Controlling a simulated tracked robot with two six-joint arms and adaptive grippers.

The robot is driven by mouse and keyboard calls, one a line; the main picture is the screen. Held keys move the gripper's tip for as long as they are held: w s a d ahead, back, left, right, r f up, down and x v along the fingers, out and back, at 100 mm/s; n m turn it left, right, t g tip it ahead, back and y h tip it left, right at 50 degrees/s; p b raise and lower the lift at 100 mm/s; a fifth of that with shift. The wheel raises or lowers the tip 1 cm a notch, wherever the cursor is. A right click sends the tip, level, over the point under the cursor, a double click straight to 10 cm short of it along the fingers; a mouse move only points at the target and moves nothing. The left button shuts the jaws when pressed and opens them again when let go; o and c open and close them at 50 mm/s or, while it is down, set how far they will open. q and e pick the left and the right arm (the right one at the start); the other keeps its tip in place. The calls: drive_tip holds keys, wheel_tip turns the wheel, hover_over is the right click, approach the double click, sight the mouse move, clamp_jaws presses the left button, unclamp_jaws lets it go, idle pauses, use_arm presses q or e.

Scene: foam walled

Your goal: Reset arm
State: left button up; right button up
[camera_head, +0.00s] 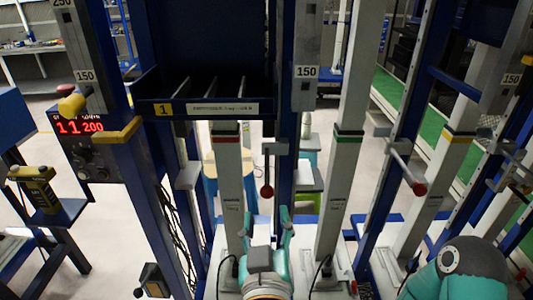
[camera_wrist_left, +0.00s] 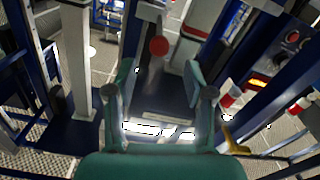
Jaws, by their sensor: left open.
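My left gripper (camera_head: 264,214) has teal fingers and shows at the bottom centre of the head view. Its two fingers stand apart, with nothing visible between them. In the left wrist view the same gripper (camera_wrist_left: 160,82) is open and empty, its fingers on both sides of the picture's middle. A red-tipped lever (camera_head: 266,190) hangs just beyond the fingertips in the head view. A red knob (camera_wrist_left: 158,46) shows beyond the fingers in the wrist view; I see no contact. A teal link of my other arm (camera_head: 465,260) is at the lower right; its gripper is out of view.
Grey upright posts (camera_head: 341,130) and blue posts stand close around the gripper. A blue shelf (camera_head: 205,107) labelled 1 is above it. A second red-tipped lever (camera_head: 419,188) sticks out at right. A red display (camera_head: 80,126) and a yellow-black tool (camera_head: 37,187) are at left.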

use_arm(q)
drive_tip(key=w+a+f+m+g+h+p, duration=0.1)
drive_tip(key=w+a+f+g+p, duration=0.2)
drive_tip(key=f, duration=0.8)
drive_tip(key=w+a+f+m+g+h+p, duration=0.1)
drive_tip(key=a+f+g, duration=0.3)
drive_tip(key=f, duration=0.7)
drive_tip(key=s+a+f+n+g+h+p, duration=0.1)
drive_tip(key=s+a+f+g, duration=0.4)
drive_tip(key=s+f+g, duration=0.5)
drive_tip(key=s+f+h+p, duration=0.1)
drive_tip(key=s+f, duration=0.6)
drive_tip(key=s, duration=0.1)
drive_tip(key=shift+s+a+p, duration=0.15)
drive_tip(key=shift+s+p, duration=0.15)
drive_tip(key=shift+s, duration=0.1)
